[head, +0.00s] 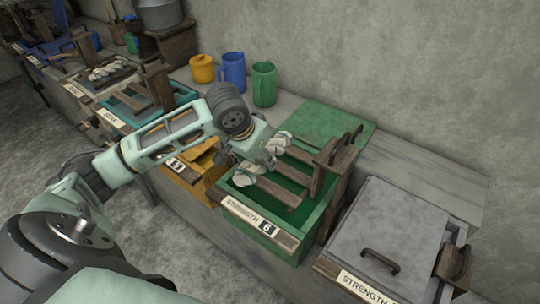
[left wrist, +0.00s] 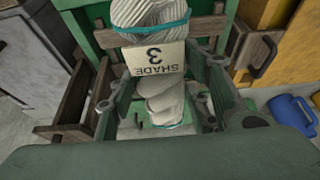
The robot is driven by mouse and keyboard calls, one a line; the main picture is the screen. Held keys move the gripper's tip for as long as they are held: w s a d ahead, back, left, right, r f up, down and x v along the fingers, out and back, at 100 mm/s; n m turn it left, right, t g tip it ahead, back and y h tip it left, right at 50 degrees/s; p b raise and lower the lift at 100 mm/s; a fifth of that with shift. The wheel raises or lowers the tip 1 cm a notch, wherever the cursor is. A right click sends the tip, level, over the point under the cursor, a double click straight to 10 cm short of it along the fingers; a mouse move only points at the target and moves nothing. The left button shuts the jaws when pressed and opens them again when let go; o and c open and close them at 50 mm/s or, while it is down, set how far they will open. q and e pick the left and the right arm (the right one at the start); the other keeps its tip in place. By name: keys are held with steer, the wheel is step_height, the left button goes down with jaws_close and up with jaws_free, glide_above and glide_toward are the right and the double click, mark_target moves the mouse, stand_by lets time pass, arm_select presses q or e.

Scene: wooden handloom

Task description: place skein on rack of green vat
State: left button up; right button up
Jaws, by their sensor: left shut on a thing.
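A pale skein (head: 276,145) is held by my left gripper (head: 262,157) over the left part of the green vat. In the left wrist view the skein (left wrist: 163,103) is white with teal ties and a tag reading SHADE 3, and it lies between the two fingers of my left gripper (left wrist: 160,112). The green vat (head: 232,190) is open, with a label reading STRENGTH 6. Its wooden rack (head: 286,188) has slats across the opening. I cannot tell whether the skein touches the rack. My right gripper is not in view.
A green lid (head: 325,128) lies behind the vat. A wooden upright (head: 337,153) stands at its right. A grey-lidded vat (head: 387,238) is to the right. Yellow (head: 202,69), blue (head: 232,72) and green (head: 264,84) jugs stand at the back. Other vats line the left.

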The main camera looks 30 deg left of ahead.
arm_select(q)
steer(key=w+a+f+p, duration=0.1)
steer(key=w+a+f, duration=0.4)
steer(key=w+f, duration=0.5)
steer(key=shift+a+f, duration=0.3)
steer(key=shift+f, duration=0.1)
steer(key=o, duration=1.3)
steer(key=shift+f, duration=0.1)
steer(key=v, duration=1.2)
